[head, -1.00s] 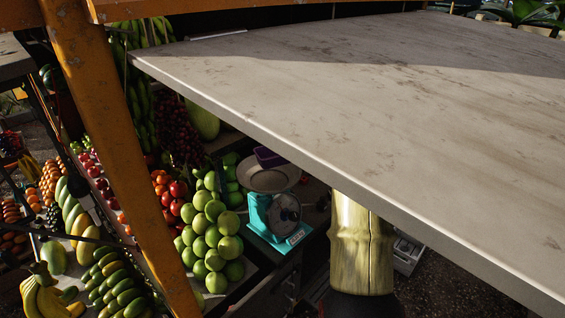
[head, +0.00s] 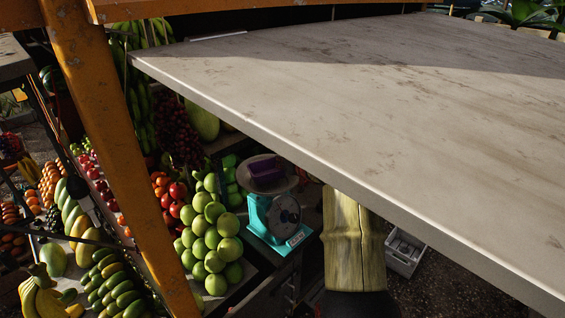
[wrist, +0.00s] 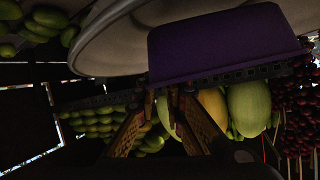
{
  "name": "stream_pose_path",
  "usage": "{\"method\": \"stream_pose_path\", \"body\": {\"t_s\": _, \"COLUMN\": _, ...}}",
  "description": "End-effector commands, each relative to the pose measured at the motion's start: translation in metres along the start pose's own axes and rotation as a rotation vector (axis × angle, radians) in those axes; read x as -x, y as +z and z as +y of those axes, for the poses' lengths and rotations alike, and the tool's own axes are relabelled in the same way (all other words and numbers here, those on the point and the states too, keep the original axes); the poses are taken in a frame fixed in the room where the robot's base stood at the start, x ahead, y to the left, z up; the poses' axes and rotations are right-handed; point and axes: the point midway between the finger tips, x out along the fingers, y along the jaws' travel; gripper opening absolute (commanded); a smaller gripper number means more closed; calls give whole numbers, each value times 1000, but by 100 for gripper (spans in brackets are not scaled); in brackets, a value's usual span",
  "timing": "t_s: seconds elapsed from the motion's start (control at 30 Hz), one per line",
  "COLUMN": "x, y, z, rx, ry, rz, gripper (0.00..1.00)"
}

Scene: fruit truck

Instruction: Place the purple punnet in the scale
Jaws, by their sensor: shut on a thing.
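The purple punnet (head: 266,168) shows at the pan of the teal scale (head: 270,222), over its round grey pan (head: 290,184). In the wrist view the punnet (wrist: 222,42) is large, with a dark toothed strip along its near edge and the pale pan (wrist: 115,42) behind it. My gripper (wrist: 163,100) has its fingertips at that edge and is shut on the punnet. I cannot tell whether the punnet's base rests on the pan. The fingers cannot be made out in the head view.
A large grey tabletop (head: 380,110) fills the upper right, its front edge close to the scale. An orange post (head: 115,150) stands at the left. Green fruit (head: 212,245) is heaped left of the scale. A pale crate (head: 405,254) lies lower right.

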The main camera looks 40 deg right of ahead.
Motion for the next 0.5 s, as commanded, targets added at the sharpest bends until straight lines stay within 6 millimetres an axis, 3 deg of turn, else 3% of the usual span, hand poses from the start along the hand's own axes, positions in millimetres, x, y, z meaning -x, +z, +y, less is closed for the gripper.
{"method": "stream_pose_path", "body": {"t_s": 0.43, "x": -4, "y": 9, "z": 2, "rx": 0, "ry": 0, "rz": 1, "gripper": 0}}
{"method": "stream_pose_path", "body": {"t_s": 0.47, "x": -4, "y": 9, "z": 2, "rx": -1, "ry": 0, "rz": 0, "gripper": 11}}
{"method": "stream_pose_path", "body": {"t_s": 0.5, "x": -4, "y": 9, "z": 2, "rx": 0, "ry": 0, "rz": 0, "gripper": 14}}
